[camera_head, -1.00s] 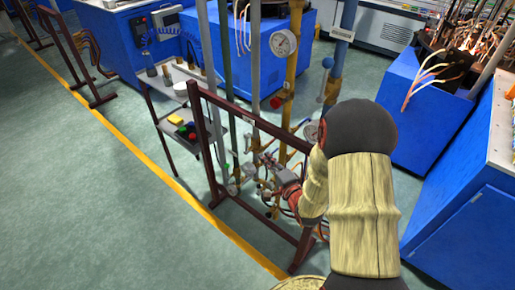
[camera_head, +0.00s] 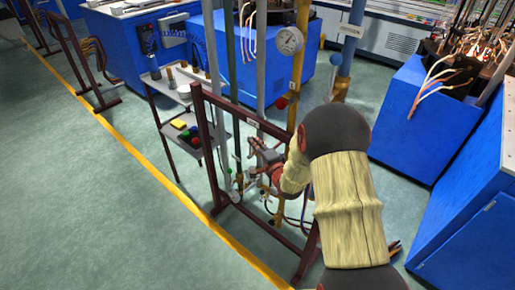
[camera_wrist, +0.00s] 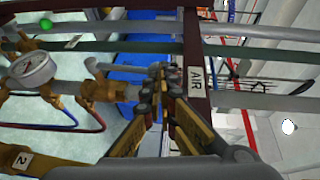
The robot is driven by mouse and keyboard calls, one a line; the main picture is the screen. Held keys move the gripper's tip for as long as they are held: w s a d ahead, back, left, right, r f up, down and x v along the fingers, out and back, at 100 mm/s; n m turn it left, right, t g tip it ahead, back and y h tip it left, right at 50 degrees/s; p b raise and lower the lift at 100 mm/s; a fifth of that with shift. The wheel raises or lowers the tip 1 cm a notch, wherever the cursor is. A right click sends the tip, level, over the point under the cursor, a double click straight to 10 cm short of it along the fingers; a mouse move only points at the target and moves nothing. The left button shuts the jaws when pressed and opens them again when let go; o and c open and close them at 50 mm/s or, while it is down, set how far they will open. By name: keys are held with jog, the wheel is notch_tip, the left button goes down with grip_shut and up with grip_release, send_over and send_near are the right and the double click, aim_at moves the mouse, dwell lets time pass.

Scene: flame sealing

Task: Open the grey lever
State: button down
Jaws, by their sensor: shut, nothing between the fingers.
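In the wrist view, what looks like the grey lever (camera_wrist: 112,68) is a bent grey bar beside a brass valve fitting (camera_wrist: 98,91). My gripper (camera_wrist: 160,74) is shut and empty, its fingertips close to the lever's free end. I cannot tell whether they touch it. In the head view my gripper (camera_head: 257,148) is just below the top bar of the dark red pipe frame, among the vertical pipes. The lever is too small to make out there. My arm covers the pipes to the right of the gripper.
The dark red frame bar with an AIR label (camera_wrist: 196,78) passes close beside my fingers. A pressure gauge (camera_wrist: 32,68) and hoses are at the left of the wrist view. A grey cart (camera_head: 190,105) stands behind the frame.

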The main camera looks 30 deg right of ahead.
jog(key=shift+w+a+r+n+g+p, duration=0.1)
jog(key=shift+w+r+n+g+p, duration=0.15)
jog(key=shift+w+p, duration=0.4)
jog(key=shift+w+a+r+n+g+p, duration=0.15)
jog(key=shift+w+g+p, duration=0.2)
jog(key=shift+p, duration=0.45)
